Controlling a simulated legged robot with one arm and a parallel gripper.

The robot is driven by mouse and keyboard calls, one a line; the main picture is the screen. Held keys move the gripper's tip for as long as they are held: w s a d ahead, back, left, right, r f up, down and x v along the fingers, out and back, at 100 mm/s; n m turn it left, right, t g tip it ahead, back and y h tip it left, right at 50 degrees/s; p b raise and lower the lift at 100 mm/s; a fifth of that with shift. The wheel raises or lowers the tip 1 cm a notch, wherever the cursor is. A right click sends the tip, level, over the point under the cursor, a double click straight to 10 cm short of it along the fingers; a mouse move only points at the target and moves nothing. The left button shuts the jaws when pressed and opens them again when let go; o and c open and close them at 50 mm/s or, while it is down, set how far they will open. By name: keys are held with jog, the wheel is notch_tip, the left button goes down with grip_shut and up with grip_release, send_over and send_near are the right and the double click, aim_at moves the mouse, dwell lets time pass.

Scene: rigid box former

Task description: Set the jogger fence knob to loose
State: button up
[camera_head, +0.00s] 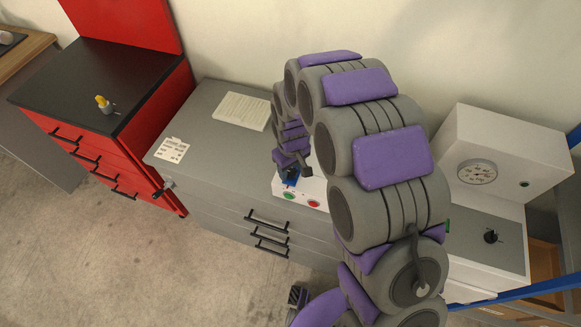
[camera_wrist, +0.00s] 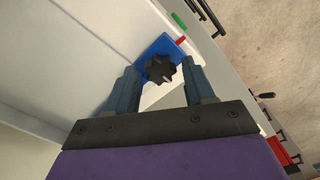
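A black star-shaped knob (camera_wrist: 161,69) with a light mark sits on a blue plate (camera_wrist: 148,48) in the wrist view. I take it to be the jogger fence knob; no label is readable. My gripper (camera_wrist: 160,68) is open, its two dark fingers on either side of the knob with visible gaps. Whether the fingertips reach down to the knob's depth is unclear. In the head view my gripper (camera_head: 291,170) points down at the blue part (camera_head: 289,179), beside the white box with buttons. The knob itself is hidden there.
A green button (camera_head: 289,196) and red button (camera_head: 313,203) sit on the front of the white box. Papers (camera_head: 242,111) lie on the grey bench. A red cabinet (camera_head: 160,125) stands left.

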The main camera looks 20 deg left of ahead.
aim_at(291, 171)
jog(key=shift+o, duration=0.4)
notch_tip(291, 171, up, 17)
jog(key=p, duration=0.2)
jog(key=shift+r, duration=0.1)
dwell(0.5)
jog(key=s+d+r+m, duration=0.3)
jog(key=s+d+r, duration=0.15)
jog(key=d, duration=0.45)
jog(key=s+d+r+m, duration=0.25)
jog(key=s+d, duration=0.35)
jog(key=d, duration=0.3)
jog(key=s+d+m+g, duration=0.1)
jog(key=s+d, duration=0.3)
jog(key=s, duration=0.4)
jog(key=s+d+m, duration=0.3)
jog(key=s+d, duration=0.1)
jog(key=s, duration=0.5)
jog(key=shift+s+d+r+m+g, duration=0.2)
jog(key=shift+d+r+m+g, duration=0.1)
jog(key=shift+m+g, duration=0.1)
